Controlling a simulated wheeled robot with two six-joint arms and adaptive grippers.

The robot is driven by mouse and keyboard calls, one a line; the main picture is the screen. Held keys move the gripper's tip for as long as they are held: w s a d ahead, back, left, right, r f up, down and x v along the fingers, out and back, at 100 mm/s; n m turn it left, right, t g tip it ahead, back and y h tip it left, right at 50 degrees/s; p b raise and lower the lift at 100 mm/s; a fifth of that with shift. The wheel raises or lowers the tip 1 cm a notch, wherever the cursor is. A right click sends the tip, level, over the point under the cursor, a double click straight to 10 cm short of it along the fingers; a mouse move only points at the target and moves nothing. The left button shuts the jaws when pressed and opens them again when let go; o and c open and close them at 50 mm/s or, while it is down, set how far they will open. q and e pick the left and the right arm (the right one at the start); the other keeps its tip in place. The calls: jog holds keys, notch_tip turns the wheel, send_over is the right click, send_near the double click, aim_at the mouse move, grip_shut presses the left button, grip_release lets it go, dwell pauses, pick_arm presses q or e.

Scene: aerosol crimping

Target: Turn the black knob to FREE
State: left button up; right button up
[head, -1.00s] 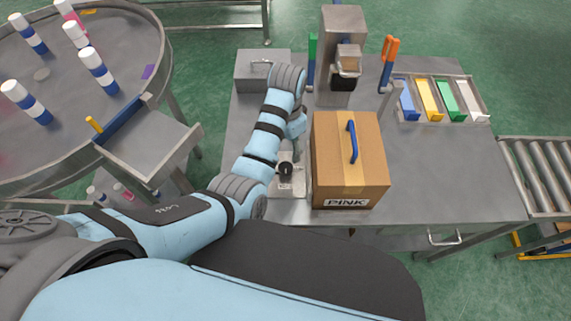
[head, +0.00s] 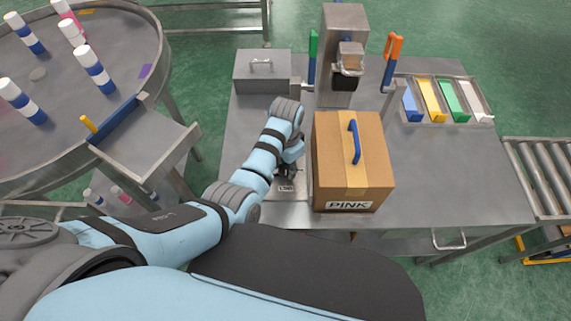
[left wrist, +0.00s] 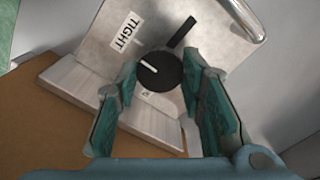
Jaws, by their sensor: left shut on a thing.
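The black knob (left wrist: 165,74) sits on a light metal plate in the left wrist view, with a white mark on its face and a dark bar sticking out to the upper right. A label reading TIGHT (left wrist: 125,31) is on the plate to its upper left. The white mark points left, roughly below that label. My left gripper (left wrist: 159,80) has its green fingers on either side of the knob and is shut on it. In the head view the left gripper (head: 287,170) is low over the small plate, and the knob is mostly hidden there. My right gripper is not in view.
A brown box (head: 335,180) labelled PINK stands close to the right of the knob plate. A grey metal case (head: 262,80) is behind. A press (head: 343,25) stands at the back, and colored bins (head: 430,100) are at right. The right of the table is clear.

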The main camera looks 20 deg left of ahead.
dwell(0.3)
pick_arm(q)
jog(key=shift+r+n+p, duration=0.15)
jog(key=shift+n+p, duration=1.05)
jog(key=shift+n, duration=0.1)
jog(key=shift+n+p, duration=0.55)
jog(key=shift+n, duration=0.35)
jog(key=n+p, duration=0.1)
jog(key=n, duration=0.1)
jog(key=shift+n, duration=0.4)
jog(key=n+p, duration=0.1)
jog(key=n, duration=0.4)
jog(key=shift+a, duration=0.1)
jog(key=n, duration=0.5)
jog(key=shift+n+p, duration=0.4)
jog(key=o, duration=1.1)
